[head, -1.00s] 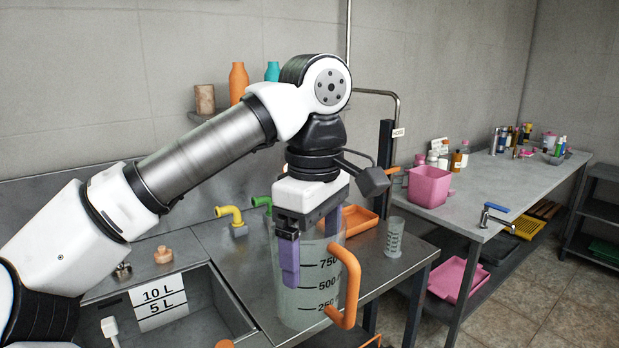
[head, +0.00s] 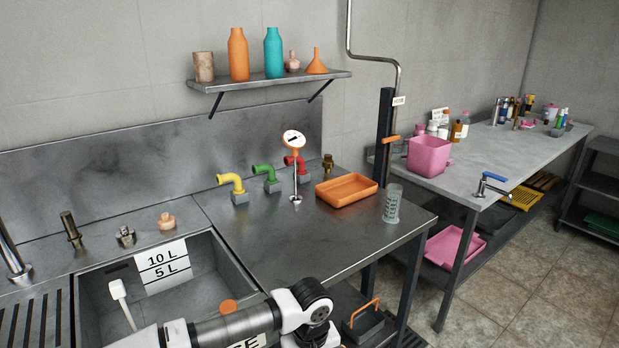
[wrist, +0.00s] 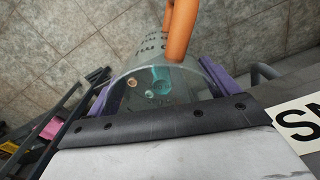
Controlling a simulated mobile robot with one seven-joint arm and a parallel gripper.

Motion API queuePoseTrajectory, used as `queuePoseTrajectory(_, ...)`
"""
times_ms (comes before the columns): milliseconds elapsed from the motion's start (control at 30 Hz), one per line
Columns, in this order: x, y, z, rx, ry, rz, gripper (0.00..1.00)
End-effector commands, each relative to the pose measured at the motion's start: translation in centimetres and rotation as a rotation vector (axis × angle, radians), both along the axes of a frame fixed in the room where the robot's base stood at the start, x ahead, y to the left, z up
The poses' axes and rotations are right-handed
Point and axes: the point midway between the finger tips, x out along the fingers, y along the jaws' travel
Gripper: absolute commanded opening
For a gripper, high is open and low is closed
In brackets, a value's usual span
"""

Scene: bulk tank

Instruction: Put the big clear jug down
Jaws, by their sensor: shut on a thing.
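The big clear jug (wrist: 152,62) with its orange handle (wrist: 181,28) shows in the wrist view. Dark measuring marks show on its wall, and the inside looks bluish with a few small round spots. My gripper (wrist: 157,84) is shut on the jug, with one purple finger on each side near the rim. Floor tiles show around and beyond the jug. In the head view neither the jug nor my gripper is in view; only my arm shows, low at the bottom. What is under the jug's base I cannot tell.
The steel worktop (head: 300,246) has bare room in front of the orange tray (head: 347,188) and the small clear measuring cylinder (head: 392,204). Yellow, green and red taps stand at its back. The sink (head: 190,300) lies left. A dark caddy (head: 367,322) with an orange handle sits low.

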Motion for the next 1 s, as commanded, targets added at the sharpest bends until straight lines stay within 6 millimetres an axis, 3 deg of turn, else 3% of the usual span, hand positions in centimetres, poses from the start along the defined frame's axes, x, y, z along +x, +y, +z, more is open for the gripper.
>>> queuePoseTrajectory(33, 0.2, 0.0, -2.8, 0.003, 0.007, -0.038, 0.62)
queuePoseTrajectory(200, 1.1, 0.1, -12.7, 0.006, 0.005, -0.192, 0.62)
queuePoseTrajectory(300, 1.5, 0.1, -17.9, 0.006, 0.005, -0.275, 0.62)
queuePoseTrajectory(400, 1.9, 0.2, -21.6, 0.006, 0.003, -0.335, 0.62)
queuePoseTrajectory(500, 2.2, 0.2, -23.9, 0.004, 0.001, -0.372, 0.62)
queuePoseTrajectory(1000, 2.3, 0.3, -23.6, 0.006, -0.001, -0.373, 0.62)
